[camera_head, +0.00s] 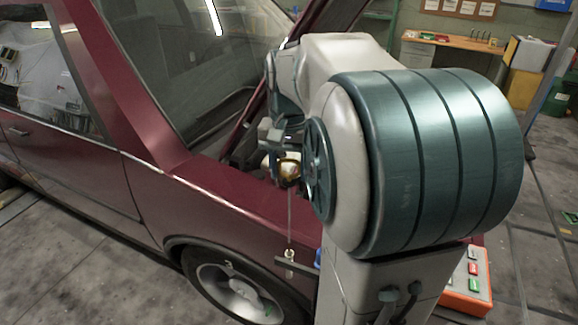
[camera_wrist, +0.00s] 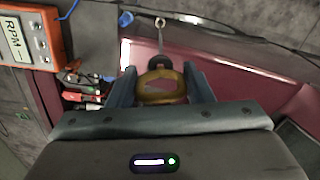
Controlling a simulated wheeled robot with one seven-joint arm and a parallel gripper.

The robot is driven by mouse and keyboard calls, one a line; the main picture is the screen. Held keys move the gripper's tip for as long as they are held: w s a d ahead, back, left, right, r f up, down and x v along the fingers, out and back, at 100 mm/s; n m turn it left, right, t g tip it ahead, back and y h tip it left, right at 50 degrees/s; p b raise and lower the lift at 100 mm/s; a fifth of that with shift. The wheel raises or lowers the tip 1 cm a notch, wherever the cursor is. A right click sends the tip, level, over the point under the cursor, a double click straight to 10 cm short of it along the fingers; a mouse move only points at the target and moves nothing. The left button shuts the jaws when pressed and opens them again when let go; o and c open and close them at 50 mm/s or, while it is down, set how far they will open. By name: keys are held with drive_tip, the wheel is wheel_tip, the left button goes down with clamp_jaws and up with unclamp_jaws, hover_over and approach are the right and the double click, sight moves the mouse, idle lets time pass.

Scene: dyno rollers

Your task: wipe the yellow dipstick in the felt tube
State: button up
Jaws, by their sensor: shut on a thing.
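The yellow dipstick's loop handle (camera_wrist: 160,97) is between the two fingers of my gripper (camera_wrist: 161,86), which is shut on it. In the head view the handle (camera_head: 289,169) is small and partly hidden by my gripper (camera_head: 280,150). The thin rod (camera_head: 290,215) hangs nearly upright from it, outside the car's fender. Its lower end meets the mouth of the small pale felt tube (camera_head: 290,256). I cannot tell how far the tip is inside. In the wrist view the tube's pale rim (camera_wrist: 160,22) shows at the rod's far end.
The maroon car's fender (camera_head: 225,195) and open engine bay lie beside my gripper. A dark bracket (camera_head: 296,269) is at the tube. An orange RPM box (camera_wrist: 33,40) and red and black clamps (camera_wrist: 85,92) are at the left in the wrist view. A workbench (camera_head: 455,42) stands far behind.

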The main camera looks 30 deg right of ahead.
sight(289, 203)
drive_tip(key=shift+f, duration=0.15)
idle(0.3)
drive_tip(key=shift+f+b, duration=1.45)
drive_tip(key=shift+f, duration=0.45)
drive_tip(key=shift+f+b, duration=2.4)
drive_tip(key=shift+f, duration=0.9)
drive_tip(key=shift+r, duration=0.1)
